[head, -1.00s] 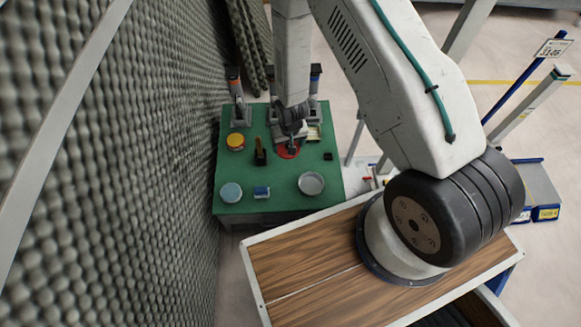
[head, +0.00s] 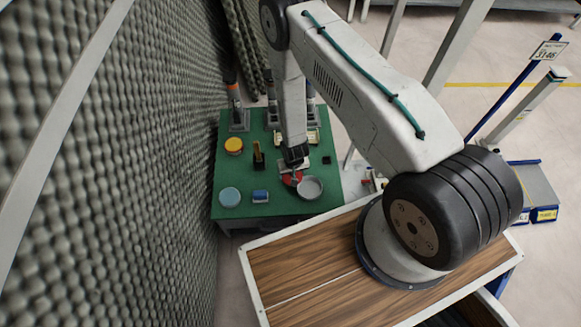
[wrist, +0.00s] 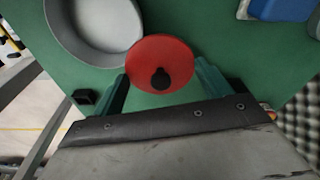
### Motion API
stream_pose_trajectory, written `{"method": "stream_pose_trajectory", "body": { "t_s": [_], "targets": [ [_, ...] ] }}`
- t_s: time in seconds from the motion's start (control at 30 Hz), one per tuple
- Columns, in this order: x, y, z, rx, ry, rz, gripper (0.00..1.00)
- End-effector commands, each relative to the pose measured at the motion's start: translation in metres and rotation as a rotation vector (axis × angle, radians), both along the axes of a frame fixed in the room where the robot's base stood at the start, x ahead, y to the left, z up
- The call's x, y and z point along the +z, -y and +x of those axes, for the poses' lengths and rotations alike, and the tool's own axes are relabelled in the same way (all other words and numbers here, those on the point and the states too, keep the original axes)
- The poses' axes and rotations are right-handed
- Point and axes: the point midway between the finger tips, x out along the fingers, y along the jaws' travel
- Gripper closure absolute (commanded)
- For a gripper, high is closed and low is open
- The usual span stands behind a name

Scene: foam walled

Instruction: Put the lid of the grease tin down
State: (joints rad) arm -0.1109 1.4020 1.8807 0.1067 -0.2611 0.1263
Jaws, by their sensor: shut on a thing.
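The red lid (wrist: 176,58) with a black knob is between the green fingers of my gripper (wrist: 163,88) in the wrist view. My gripper is shut on it. The lid (head: 289,180) shows partly below my gripper (head: 294,166) in the head view. An open, round grey tin (head: 310,187) stands on the green table just right of the lid. In the wrist view the tin (wrist: 95,28) is at the upper left, and the lid's edge appears close to or over its rim. I cannot tell the lid's height above the table.
The green table (head: 285,207) also holds a yellow-topped tin (head: 233,145), a pale blue disc (head: 230,197), a blue block (head: 260,196), an upright brown-handled item (head: 258,156) and a small black block (head: 327,160). A grey foam wall (head: 120,170) borders the left.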

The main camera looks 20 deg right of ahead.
Motion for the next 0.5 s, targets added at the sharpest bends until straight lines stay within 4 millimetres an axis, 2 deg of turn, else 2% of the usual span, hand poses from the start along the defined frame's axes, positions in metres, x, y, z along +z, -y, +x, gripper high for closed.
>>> {"method": "stream_pose_trajectory", "body": {
  "t_s": [0.1, 0.4, 0.43, 0.47, 0.5],
  "targets": [
    [-0.003, 0.007, 0.025, -0.002, 0.002, 0.000, 0.45],
    [-0.009, 0.014, 0.051, 0.000, -0.002, 0.000, 0.45],
    [-0.015, 0.014, 0.049, 0.001, -0.004, 0.000, 0.54],
    [-0.021, 0.014, 0.049, 0.001, -0.004, 0.000, 0.85],
    [-0.027, 0.013, 0.048, 0.001, -0.004, 0.000, 1.00]
  ]
}}
